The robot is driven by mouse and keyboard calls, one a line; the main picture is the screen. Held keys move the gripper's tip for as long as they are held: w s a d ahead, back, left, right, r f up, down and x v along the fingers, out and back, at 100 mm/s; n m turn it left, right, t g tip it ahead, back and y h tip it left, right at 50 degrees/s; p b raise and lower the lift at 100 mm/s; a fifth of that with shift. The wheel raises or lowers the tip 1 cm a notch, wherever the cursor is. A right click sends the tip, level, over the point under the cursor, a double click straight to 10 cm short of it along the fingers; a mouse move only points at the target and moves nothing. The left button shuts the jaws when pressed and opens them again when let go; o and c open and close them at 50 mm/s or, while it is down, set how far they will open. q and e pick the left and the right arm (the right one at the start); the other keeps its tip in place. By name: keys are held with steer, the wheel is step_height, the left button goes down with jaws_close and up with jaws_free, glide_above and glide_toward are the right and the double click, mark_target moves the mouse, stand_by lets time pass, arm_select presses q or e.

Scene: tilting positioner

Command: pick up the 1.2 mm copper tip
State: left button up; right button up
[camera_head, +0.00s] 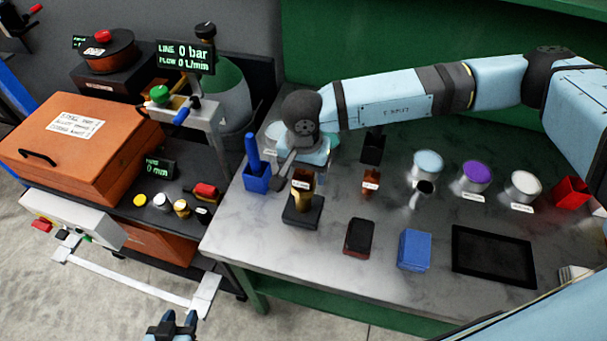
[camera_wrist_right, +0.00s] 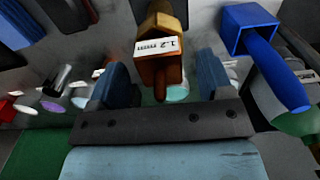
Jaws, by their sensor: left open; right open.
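A brown copper block with a label reading 1.2 mm (camera_wrist_right: 158,45) shows in the right wrist view, with a thin copper rod beneath it in the picture. In the head view, a brown labelled piece on a brass post (camera_head: 302,181) stands on a black base and appears to be the same one. My right gripper (camera_wrist_right: 164,78) is open. Its two fingers lie either side of the copper rod in the wrist view, with gaps visible; depth is hard to judge. In the head view the right gripper (camera_head: 287,168) is partly hidden by its wrist. My left gripper (camera_head: 172,324) is open and empty, low over the floor.
A blue cup with a blue handle (camera_head: 256,176) stands left of the black base. Another labelled copper piece (camera_head: 371,182) stands to the right. Several round pots, a red box (camera_head: 571,192), a blue box (camera_head: 414,250) and a tablet (camera_head: 494,256) occupy the bench.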

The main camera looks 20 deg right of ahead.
steer(key=shift+f, duration=0.6)
steer(key=c, duration=1.2)
steer(key=shift+r, duration=0.15)
steer(key=shift+c, duration=0.2)
